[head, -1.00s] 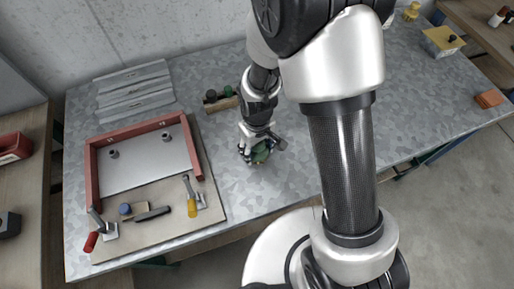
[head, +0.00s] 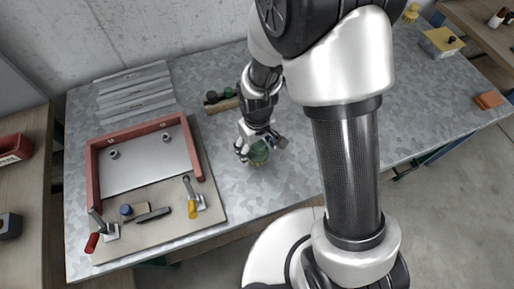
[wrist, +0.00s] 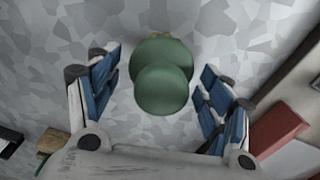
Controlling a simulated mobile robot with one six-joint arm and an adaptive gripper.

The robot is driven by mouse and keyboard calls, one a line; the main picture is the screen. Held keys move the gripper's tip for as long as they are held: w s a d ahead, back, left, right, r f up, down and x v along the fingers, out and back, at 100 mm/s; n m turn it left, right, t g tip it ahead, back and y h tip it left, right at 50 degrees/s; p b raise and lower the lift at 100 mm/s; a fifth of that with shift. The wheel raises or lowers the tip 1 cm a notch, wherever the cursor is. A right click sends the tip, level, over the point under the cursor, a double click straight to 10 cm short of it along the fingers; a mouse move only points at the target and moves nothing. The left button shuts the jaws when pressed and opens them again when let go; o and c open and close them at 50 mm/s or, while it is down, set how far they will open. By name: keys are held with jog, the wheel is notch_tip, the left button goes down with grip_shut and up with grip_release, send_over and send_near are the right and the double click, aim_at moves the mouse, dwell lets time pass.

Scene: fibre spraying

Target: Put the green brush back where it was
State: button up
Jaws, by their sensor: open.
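The green brush (wrist: 162,88) stands on the grey table in the wrist view, its rounded top towards the camera. It also shows in the head view (head: 259,155), partly hidden by my gripper. My gripper (wrist: 160,85) is open, with its blue-padded fingers on either side of the brush and a visible gap on both sides. In the head view my gripper (head: 256,150) is low over the table, right of the red-framed board.
The board with red rails (head: 90,170) carries clamps and small tools. A wooden block (head: 222,104) with dark round items stands behind my gripper. Metal strips (head: 133,90) lie at the back left.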

notch_tip(320, 180, up, 11)
jog(key=p, duration=0.2)
jog(key=shift+f+p, duration=0.2)
jog(key=shift+p, duration=0.1)
notch_tip(320, 180, up, 6)
jog(key=r+m+t, duration=0.1)
send_over(266, 151)
jog(key=s+d+r+m+t, duration=0.3)
jog(key=s+d+r, duration=0.5)
jog(key=s+r, duration=0.5)
jog(key=shift+s+d+r+m+t, duration=0.2)
jog(key=shift+r+m+t, duration=0.1)
jog(key=shift+m, duration=0.6)
notch_tip(266, 151, down, 2)
jog(key=shift+f+b, duration=0.15)
jog(key=shift+b, duration=1)
jog(key=shift+c, duration=0.3)
